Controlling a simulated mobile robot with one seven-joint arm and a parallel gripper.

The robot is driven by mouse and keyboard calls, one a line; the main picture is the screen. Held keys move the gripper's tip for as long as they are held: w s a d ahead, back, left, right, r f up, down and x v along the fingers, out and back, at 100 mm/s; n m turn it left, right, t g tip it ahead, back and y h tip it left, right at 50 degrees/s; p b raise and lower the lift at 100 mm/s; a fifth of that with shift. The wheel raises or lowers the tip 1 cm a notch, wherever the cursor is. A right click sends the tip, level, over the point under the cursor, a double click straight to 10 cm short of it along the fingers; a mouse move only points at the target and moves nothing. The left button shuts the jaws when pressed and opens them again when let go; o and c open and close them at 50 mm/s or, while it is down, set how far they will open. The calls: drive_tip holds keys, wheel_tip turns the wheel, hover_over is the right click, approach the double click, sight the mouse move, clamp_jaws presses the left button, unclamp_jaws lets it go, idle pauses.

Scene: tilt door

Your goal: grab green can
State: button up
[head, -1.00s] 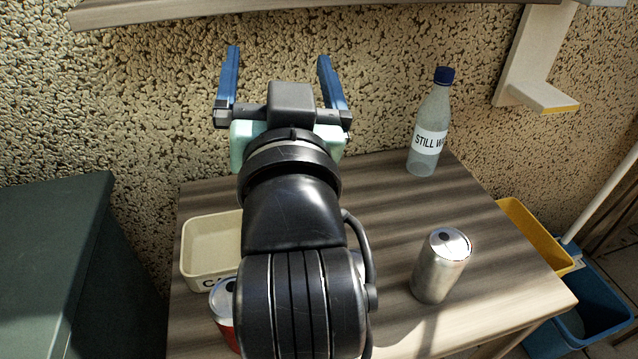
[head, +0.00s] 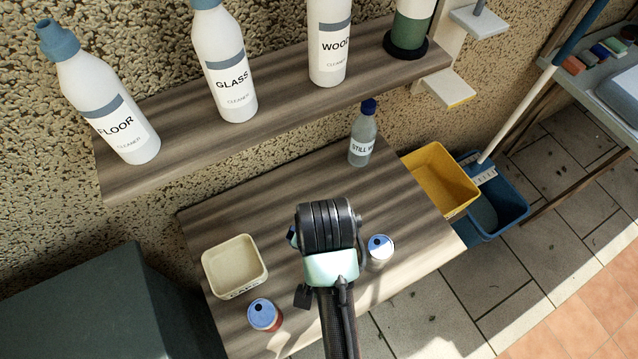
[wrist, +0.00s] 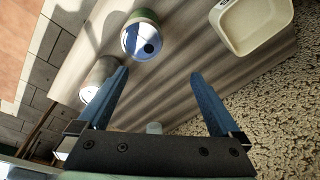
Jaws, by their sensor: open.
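The green can (wrist: 146,16) stands on the wooden table near the top middle of the wrist view, with a pale blue-white top and a green side.
A red can (head: 265,316) and a cream box (head: 235,266) stand on the table's left side. A water bottle (head: 363,134) stands at the back. A shelf (head: 275,112) with cleaner bottles overhangs the table. A yellow bin (head: 440,180) and blue bucket (head: 500,205) are to the right.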

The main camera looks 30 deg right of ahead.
drive_tip(key=s, duration=0.1)
drive_tip(key=s+r+g+p, duration=0.1)
drive_tip(key=shift+s+a+g, duration=0.15)
drive_tip(key=shift+s+g, duration=0.15)
drive_tip(key=shift+s+f+m+p, duration=0.25)
drive_tip(key=shift+m+p, duration=0.05)
drive_tip(key=f, duration=1.2)
drive_tip(key=shift+s+a+f+p, duration=0.2)
drive_tip(key=shift+f+p, duration=0.1)
drive_tip(key=shift+f, duration=0.1)
drive_tip(key=c, duration=1.3)
drive_tip(key=shift+c, duration=0.2)
drive_tip(key=shift+r, duration=0.15)
